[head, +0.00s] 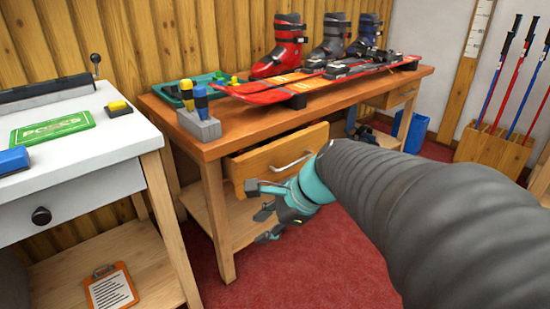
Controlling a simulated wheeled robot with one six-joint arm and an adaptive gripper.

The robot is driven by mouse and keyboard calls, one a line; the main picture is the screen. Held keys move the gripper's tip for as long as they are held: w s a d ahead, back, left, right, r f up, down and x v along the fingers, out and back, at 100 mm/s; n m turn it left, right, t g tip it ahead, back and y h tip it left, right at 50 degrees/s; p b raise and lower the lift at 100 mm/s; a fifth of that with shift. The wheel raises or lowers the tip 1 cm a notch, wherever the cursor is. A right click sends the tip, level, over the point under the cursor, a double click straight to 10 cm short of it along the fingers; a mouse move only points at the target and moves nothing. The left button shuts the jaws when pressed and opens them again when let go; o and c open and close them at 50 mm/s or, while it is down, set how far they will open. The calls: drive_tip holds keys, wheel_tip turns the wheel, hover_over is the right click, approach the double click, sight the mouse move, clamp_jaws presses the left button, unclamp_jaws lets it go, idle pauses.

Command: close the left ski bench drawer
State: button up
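The ski bench (228,141) is a wooden bench with an orange-brown top. Its left drawer (262,161) is pulled out, with a light wood front and a silver bar handle (293,162). My gripper (257,212) is in front of and below the drawer front, near its lower left part. Its dark fingers are spread apart and nothing shows between them. I cannot tell whether a finger touches the drawer front. My teal wrist and grey arm reach in from the right and hide the drawer front's lower right corner.
Red skis (272,92), several ski boots (279,50), a green tray (205,83) and a grey holder (199,124) are on the bench. A second drawer (398,98) is at its right. A white table (75,155) stands left. Red floor (300,275) is clear in front.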

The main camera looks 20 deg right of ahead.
drive_tip(key=w+d+f+m+t+y+b, duration=0.1)
drive_tip(key=w+d+f+m+t+y, duration=0.1)
drive_tip(key=w+d+m, duration=0.5)
drive_tip(key=m+t+h+b, duration=0.3)
drive_tip(key=m+t, duration=0.5)
drive_tip(key=m, duration=1.6)
approach(299, 162)
drive_tip(key=shift+y, duration=0.5)
drive_tip(key=b+x, duration=0.1)
drive_tip(key=x, duration=0.2)
drive_tip(key=b+x, duration=0.1)
drive_tip(key=x, duration=0.6)
drive_tip(key=shift+w+d+f+b, duration=0.25)
drive_tip(key=shift+w+f+b, duration=0.05)
drive_tip(key=shift+w+b, duration=0.1)
clamp_jaws()
